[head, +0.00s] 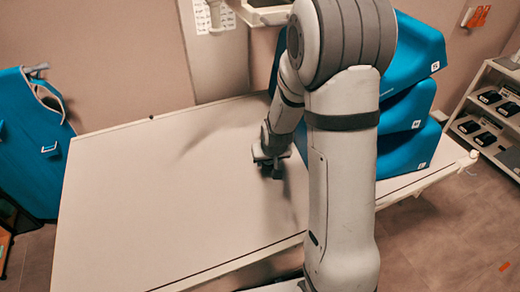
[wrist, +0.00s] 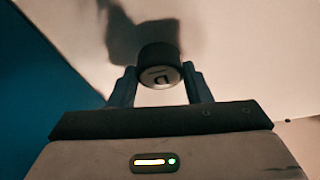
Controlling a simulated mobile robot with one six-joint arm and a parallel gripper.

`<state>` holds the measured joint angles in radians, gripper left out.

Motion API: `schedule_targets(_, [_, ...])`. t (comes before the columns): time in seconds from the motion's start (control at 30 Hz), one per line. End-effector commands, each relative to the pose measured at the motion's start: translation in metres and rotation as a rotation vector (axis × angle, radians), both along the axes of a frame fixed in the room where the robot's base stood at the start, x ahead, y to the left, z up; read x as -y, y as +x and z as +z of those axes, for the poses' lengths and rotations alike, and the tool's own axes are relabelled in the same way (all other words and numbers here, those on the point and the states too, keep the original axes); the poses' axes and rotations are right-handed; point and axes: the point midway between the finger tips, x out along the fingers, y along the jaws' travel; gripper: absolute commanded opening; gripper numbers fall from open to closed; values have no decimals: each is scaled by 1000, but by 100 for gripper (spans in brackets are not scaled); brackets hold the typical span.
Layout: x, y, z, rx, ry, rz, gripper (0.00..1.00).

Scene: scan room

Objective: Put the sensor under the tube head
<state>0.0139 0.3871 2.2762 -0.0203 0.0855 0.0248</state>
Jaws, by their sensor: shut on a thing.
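A small dark round sensor (wrist: 158,58) with a pale marked face shows in the wrist view between the two fingers of my gripper (wrist: 160,88). My gripper is shut on it. In the head view my gripper (head: 273,166) is over the right half of the pale table (head: 170,190), near the blue wedges. The sensor cannot be made out clearly there. In the wrist view a shadow falls on the pale surface beyond the sensor. I cannot make out the tube head in either view.
Blue wedge cushions (head: 408,100) are stacked on the table's right side, partly behind my arm. A blue apron (head: 32,140) hangs at the left. A shelf rack (head: 490,100) with dark items stands at the right. The table's left and middle are clear.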

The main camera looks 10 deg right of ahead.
Motion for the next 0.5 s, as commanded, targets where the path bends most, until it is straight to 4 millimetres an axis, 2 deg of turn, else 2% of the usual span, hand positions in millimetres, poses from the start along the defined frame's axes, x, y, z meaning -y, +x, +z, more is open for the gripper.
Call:
schedule_targets(0.13, [-4,8,-1,3,0,8,19])
schedule_targets(0.27, [-5,35,4,10,0,12,19])
schedule_targets(0.4, [-6,68,26,12,0,14,19])
schedule_targets(0.5, [-5,83,45,11,0,15,19])
